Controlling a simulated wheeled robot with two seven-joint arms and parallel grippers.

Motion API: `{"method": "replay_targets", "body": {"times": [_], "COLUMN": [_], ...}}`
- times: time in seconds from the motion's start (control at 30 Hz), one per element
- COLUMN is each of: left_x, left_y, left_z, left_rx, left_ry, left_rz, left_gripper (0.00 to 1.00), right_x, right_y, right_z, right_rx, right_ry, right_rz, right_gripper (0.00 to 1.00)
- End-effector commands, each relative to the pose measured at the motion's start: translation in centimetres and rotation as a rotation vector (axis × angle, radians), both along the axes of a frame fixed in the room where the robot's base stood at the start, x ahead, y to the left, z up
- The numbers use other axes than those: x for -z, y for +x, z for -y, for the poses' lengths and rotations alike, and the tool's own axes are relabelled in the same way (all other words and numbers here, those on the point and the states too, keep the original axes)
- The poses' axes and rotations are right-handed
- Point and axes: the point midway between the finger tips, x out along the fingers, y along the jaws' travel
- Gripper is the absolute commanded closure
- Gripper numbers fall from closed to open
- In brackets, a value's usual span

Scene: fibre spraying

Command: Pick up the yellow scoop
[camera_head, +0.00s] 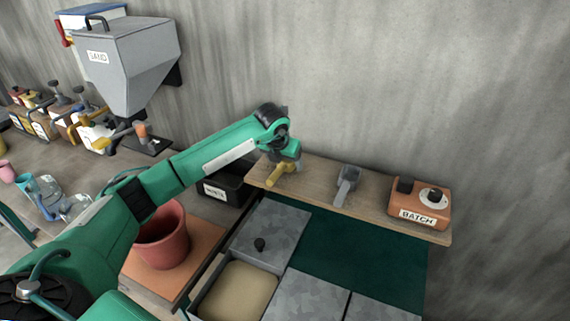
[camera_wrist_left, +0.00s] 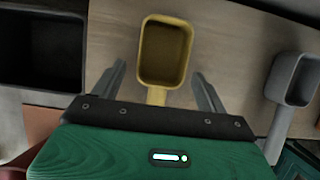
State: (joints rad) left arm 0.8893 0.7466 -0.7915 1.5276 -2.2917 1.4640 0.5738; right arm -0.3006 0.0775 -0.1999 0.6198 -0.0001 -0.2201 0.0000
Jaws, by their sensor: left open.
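The yellow scoop (camera_head: 279,174) lies at the left end of a wooden shelf against the wall. In the left wrist view the scoop (camera_wrist_left: 166,52) shows its open bowl, with the handle running down toward my gripper. My left gripper (camera_head: 284,160) is over the scoop. In the left wrist view my left gripper (camera_wrist_left: 158,82) is open, with one finger on each side of the scoop's handle and lower bowl, apart from it. The end of the handle is hidden behind the gripper body. My right gripper is not in view.
A grey scoop (camera_head: 346,185) lies to the right on the shelf (camera_head: 318,185), and an orange box marked BATCH (camera_head: 420,205) stands at its right end. A dark bin (camera_head: 226,188) is to the left. A red bucket (camera_head: 163,240) and a bin of pale powder (camera_head: 234,291) are in front.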

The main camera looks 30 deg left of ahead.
Motion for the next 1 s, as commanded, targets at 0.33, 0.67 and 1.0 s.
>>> {"method": "replay_targets", "body": {"times": [0.33, 0.67, 1.0], "left_x": [0.0, -0.3, -4.6], "left_y": [0.0, 0.0, 0.1], "left_z": [0.0, 0.0, 0.0], "left_rx": [0.000, 0.000, 0.000], "left_ry": [0.000, -0.001, -0.001], "left_rz": [0.000, 0.001, 0.006], "left_gripper": [0.74, 0.74, 0.74], "right_x": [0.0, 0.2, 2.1], "right_y": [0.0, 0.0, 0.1], "right_z": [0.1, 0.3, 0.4], "right_rx": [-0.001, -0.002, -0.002], "right_ry": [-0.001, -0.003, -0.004], "right_rz": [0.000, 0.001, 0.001], "right_gripper": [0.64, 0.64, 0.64]}}
